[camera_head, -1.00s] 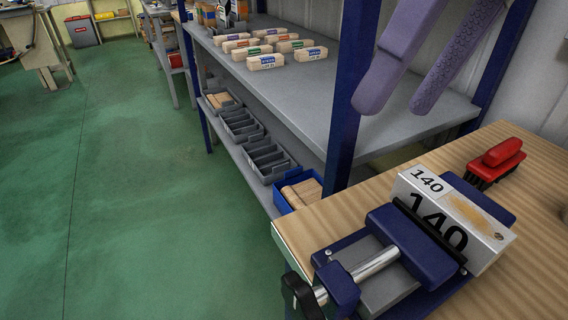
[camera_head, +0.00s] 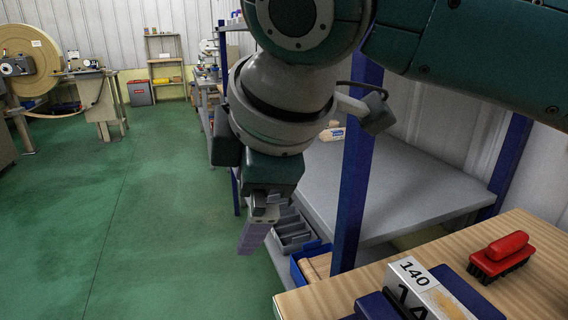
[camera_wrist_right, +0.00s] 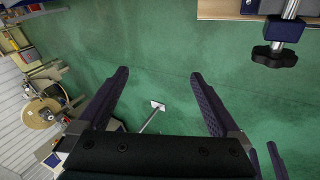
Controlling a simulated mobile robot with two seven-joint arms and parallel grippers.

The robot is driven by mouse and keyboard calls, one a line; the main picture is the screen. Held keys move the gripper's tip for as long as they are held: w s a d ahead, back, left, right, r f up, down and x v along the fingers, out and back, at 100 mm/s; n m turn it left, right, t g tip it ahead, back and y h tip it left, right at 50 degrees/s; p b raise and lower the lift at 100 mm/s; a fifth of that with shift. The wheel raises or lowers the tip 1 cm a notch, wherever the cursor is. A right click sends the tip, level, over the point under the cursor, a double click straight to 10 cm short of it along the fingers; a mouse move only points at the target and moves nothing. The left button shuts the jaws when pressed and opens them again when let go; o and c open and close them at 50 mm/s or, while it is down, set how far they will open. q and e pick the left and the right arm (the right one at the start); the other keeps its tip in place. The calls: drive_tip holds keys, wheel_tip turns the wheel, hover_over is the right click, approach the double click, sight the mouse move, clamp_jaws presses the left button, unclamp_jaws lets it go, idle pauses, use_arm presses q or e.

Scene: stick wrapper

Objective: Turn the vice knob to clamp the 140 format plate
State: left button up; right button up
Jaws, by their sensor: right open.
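The white 140 format plate (camera_head: 411,272) stands in the blue vice (camera_head: 377,306) at the bench edge. The lower parts of both are cut off by the head view's bottom edge. The vice's black knob (camera_wrist_right: 275,57) and metal screw show at the upper right of the right wrist view. My right gripper (camera_head: 258,236) hangs left of the bench in the head view. In the right wrist view its purple fingers (camera_wrist_right: 159,76) are spread and empty, left of the knob and apart from it. Purple finger-like parts at that view's bottom right may be my left gripper (camera_wrist_right: 262,160); its opening is unclear.
A red brush (camera_head: 501,258) lies on the wooden bench (camera_head: 535,285) behind the plate. A blue shelf post (camera_head: 356,170) and grey shelf (camera_head: 415,190) stand behind my right arm. Bins (camera_head: 293,232) sit low on the shelf. The green floor on the left is open.

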drive_tip(key=s+d+f+g+h, duration=0.1)
drive_tip(key=s+g, duration=0.1)
drive_tip(key=s, duration=0.1)
drive_tip(key=s+d+f+n+g+h, duration=0.1)
drive_tip(key=s, duration=0.3)
drive_tip(key=s+d+f+n+g+h, duration=0.1)
drive_tip(key=s+g, duration=0.1)
drive_tip(key=s, duration=0.2)
drive_tip(key=shift+s+d+f+g, duration=0.1)
drive_tip(key=shift+s+f+g, duration=0.1)
drive_tip(key=shift+f+g, duration=0.15)
wheel_tip(320, 180, down, 10)
drive_tip(key=shift+r+b, duration=0.15)
drive_tip(key=shift+b, duration=0.2)
use_arm(q)
drive_tip(key=shift+s+d+f, duration=0.25)
drive_tip(key=shift+s, duration=0.1)
